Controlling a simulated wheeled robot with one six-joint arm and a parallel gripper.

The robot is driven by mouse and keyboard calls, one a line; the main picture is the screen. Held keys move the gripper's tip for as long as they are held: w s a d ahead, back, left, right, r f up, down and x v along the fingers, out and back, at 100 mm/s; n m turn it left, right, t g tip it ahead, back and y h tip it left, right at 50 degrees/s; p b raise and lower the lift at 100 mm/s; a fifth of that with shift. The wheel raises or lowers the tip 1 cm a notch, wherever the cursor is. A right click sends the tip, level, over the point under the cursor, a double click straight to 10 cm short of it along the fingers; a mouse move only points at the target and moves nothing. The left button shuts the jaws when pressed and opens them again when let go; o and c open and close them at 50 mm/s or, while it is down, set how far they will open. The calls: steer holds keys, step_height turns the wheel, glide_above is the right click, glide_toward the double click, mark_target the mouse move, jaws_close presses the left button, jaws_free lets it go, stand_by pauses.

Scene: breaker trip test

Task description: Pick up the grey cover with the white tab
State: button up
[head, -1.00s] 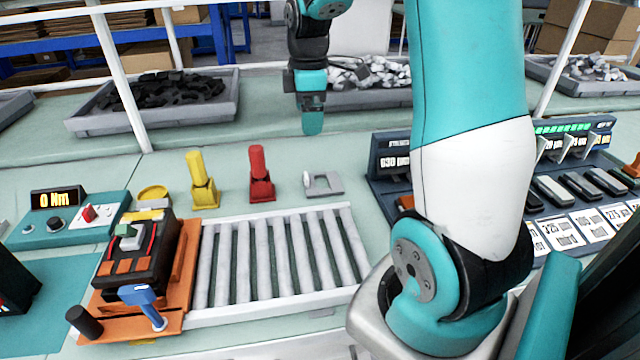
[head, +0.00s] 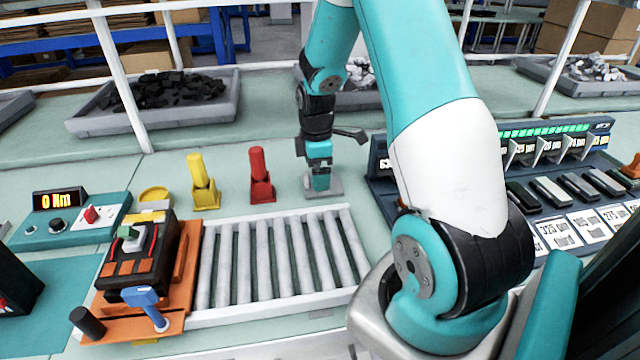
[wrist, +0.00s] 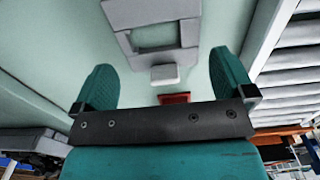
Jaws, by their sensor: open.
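The grey cover (head: 334,188) lies flat on the pale green bench, right of the red upright holder. In the head view my gripper (head: 320,184) is right over it, pointing down, and hides much of it. The cover's white tab (head: 307,181) shows just left of the gripper. In the wrist view the grey cover (wrist: 190,35) shows a rectangular opening, and its white tab (wrist: 165,75) lies in the gap between the two teal fingers of my gripper (wrist: 165,82). The fingers are apart with nothing gripped. I cannot tell the exact height above the cover.
The red holder (head: 261,180) stands close to the left, with a yellow one (head: 203,185) beyond it. A roller conveyor (head: 280,262) lies in front. A dark blue rack (head: 385,185) stands close on the right. Bins of scrap (head: 155,105) are behind the rail.

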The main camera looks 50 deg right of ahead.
step_height(320, 180, down, 3)
steer(key=shift+a+f, duration=0.1)
steer(key=c, duration=0.6)
